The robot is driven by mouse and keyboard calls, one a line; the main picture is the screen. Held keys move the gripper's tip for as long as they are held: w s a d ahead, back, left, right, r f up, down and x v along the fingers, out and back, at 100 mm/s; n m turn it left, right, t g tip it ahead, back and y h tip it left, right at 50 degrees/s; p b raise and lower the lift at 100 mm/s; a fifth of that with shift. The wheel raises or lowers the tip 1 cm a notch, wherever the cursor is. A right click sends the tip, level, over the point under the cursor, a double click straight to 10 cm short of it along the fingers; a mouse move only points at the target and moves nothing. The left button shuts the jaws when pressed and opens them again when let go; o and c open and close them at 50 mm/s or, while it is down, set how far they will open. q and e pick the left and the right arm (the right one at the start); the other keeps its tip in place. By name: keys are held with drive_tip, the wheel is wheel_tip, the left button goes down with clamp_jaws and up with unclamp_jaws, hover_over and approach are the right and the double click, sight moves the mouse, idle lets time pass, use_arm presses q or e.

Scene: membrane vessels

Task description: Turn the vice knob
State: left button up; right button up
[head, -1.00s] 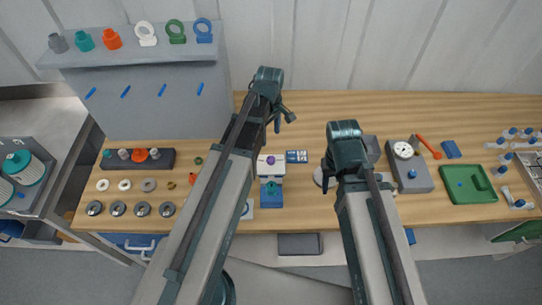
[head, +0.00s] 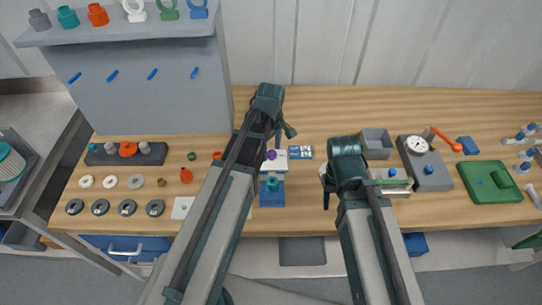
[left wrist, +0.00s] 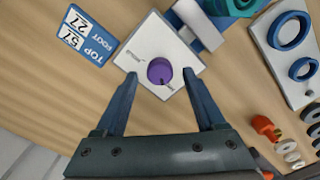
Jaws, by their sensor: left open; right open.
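A purple round knob (left wrist: 160,71) with a dark pointer mark sits on a white square plate (left wrist: 140,57) joined to a blue vice-like body. In the head view the purple knob (head: 271,155) is partly beside my left arm, above the blue body (head: 272,196) with a teal round part (head: 271,182). My left gripper (head: 283,134) is open; in the left wrist view its fingers (left wrist: 160,80) point at the plate, one on each side of the knob, seemingly not touching it. My right gripper (head: 327,193) is open and empty over the bench to the right.
A blue label card (head: 301,152) lies right of the white plate. Several rings and fittings lie at left below a wall panel (head: 140,90). A gauge block (head: 427,172), grey bin (head: 376,145) and green tray (head: 488,182) stand right. The rear bench is clear.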

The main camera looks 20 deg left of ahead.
use_arm(q)
drive_tip(key=shift+f, duration=0.3)
use_arm(e)
drive_tip(key=shift+f, duration=0.3)
use_arm(q)
clamp_jaws()
